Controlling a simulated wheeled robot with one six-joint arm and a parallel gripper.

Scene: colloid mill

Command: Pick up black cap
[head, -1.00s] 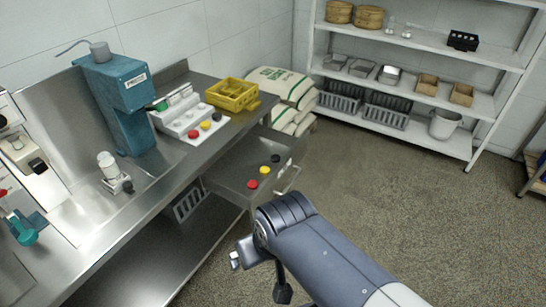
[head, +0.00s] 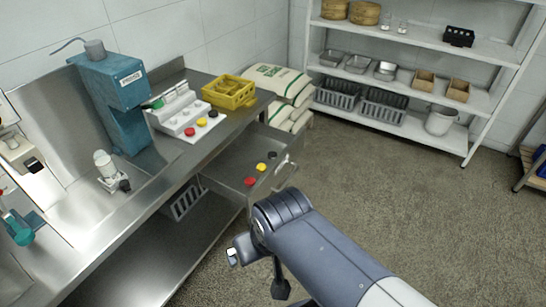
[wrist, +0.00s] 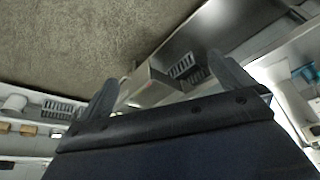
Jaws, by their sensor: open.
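Two black caps show in the head view. One black cap (head: 272,155) lies in the open metal drawer (head: 226,168), behind a yellow cap (head: 261,167) and a red cap (head: 249,181). The other black cap (head: 213,113) sits on the white panel (head: 176,119) on the counter, beside a yellow and a red one. My gripper shows in the wrist view (wrist: 167,85) with its two fingers wide apart and nothing between them. In the head view my arm is in front of the drawer, apart from the caps.
A yellow basket (head: 229,92) and a blue mill (head: 115,100) stand on the steel counter (head: 80,235). White sacks (head: 285,85) lie behind the drawer. A white shelf (head: 400,118) with bins stands at the back. The floor (head: 400,200) at right is clear.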

